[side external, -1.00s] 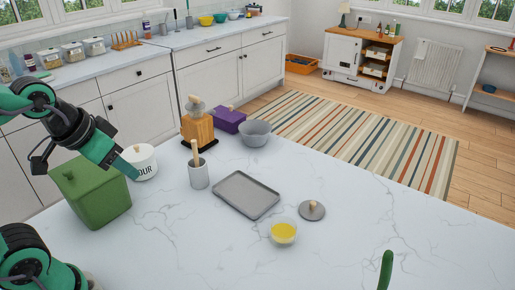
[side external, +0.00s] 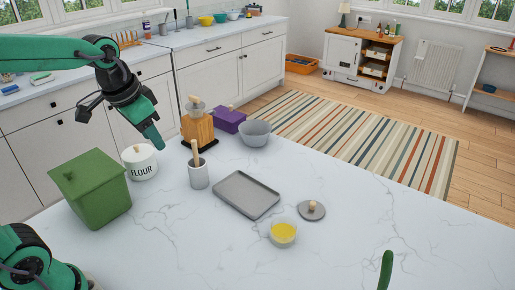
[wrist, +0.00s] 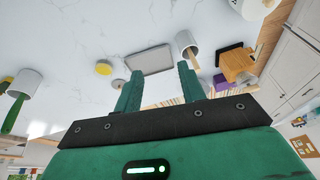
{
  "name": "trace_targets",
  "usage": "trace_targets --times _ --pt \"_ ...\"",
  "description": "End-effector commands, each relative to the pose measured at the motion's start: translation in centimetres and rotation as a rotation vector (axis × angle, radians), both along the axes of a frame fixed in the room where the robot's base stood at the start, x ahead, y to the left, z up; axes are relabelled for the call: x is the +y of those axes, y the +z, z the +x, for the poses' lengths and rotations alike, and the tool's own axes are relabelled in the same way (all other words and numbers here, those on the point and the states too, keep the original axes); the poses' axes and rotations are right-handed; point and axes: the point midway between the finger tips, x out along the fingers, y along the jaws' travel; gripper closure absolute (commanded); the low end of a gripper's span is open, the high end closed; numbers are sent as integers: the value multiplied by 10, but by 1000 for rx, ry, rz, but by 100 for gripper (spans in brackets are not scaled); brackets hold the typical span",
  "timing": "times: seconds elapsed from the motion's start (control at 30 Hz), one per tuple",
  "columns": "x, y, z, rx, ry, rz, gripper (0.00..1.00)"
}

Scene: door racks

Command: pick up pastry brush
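A light wooden handle (side external: 195,152) stands tilted in a grey cup (side external: 199,176) on the white counter. Its lower end is hidden, so I cannot tell whether it is the pastry brush. In the wrist view the handle (wrist: 193,58) and cup (wrist: 185,41) show beyond my right finger. A green handle (side external: 386,270) stands at the lower right; the wrist view shows it (wrist: 13,115) in a white cup (wrist: 26,84). My gripper (side external: 153,138) hangs in the air up and left of the grey cup. Its fingers (wrist: 159,70) are apart and empty.
A flour jar (side external: 139,163) and green bin (side external: 98,190) stand left of the grey cup. A wooden grinder (side external: 199,130), purple box (side external: 229,120) and grey bowl (side external: 255,134) are behind. A tray (side external: 246,195), yellow-filled bowl (side external: 283,233) and lid (side external: 311,210) lie right.

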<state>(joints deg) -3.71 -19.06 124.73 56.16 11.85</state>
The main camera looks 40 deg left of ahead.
Motion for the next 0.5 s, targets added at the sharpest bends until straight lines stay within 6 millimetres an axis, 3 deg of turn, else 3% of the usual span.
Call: trace_targets --times 0.5 --pt "31 -31 91 168 -124 29 60"
